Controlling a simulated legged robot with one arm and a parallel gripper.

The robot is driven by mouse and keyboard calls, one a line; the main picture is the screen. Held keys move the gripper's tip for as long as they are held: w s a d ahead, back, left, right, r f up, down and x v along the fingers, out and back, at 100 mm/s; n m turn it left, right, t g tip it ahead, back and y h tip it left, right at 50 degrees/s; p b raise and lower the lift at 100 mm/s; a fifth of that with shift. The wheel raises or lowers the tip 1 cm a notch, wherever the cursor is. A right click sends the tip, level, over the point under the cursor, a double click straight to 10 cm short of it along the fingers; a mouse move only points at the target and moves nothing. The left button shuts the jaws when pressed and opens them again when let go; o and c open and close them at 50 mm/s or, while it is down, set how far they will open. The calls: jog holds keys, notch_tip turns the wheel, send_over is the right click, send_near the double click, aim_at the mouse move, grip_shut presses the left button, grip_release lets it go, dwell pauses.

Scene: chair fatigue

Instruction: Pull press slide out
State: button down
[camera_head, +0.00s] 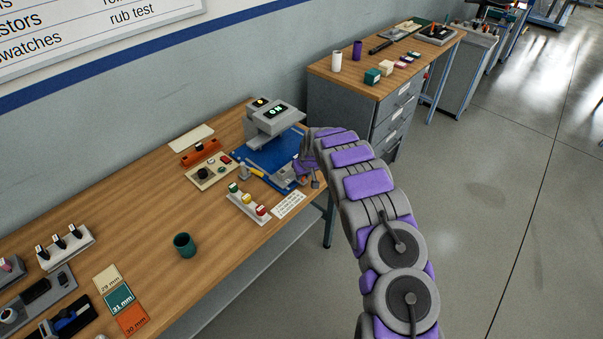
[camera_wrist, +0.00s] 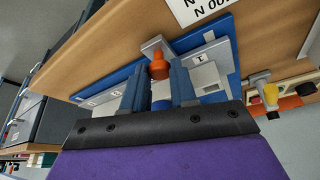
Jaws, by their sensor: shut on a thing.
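The press (camera_head: 272,125) is a grey machine with a lit display, standing on a blue base (camera_head: 265,155) near the bench's right end. My gripper (camera_head: 303,169) is at the base's front right corner, and my forearm hides part of that side. In the wrist view the two blue-grey fingers (camera_wrist: 157,75) stand on either side of an orange knob (camera_wrist: 158,68) on a pale bracket, shut on it. The blue base also shows there (camera_wrist: 222,50), with pale grey slide plates (camera_wrist: 208,62) on it. How far the slide is out is hard to tell.
A rack of coloured knobs (camera_head: 248,207) and a white printed card (camera_head: 288,205) lie close in front of the press. A control box (camera_head: 209,171) and an orange-red tool (camera_head: 201,152) are to its left. A green cup (camera_head: 184,245) stands further left. Open floor lies right of the bench.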

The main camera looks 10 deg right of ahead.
jog(key=c, duration=1.3)
grip_release()
jog(key=shift+s+f, duration=0.15)
jog(key=shift+s, duration=0.05)
jog(key=shift+c, duration=0.2)
jog(key=o, duration=0.3)
jog(key=shift+d, duration=0.15)
jog(key=shift+o, duration=0.7)
jog(key=shift+d, duration=0.1)
jog(key=shift+s+r, duration=0.1)
jog(key=shift+r, duration=0.55)
jog(key=p+v, duration=0.2)
jog(key=v, duration=1.4)
jog(key=shift+d, duration=0.1)
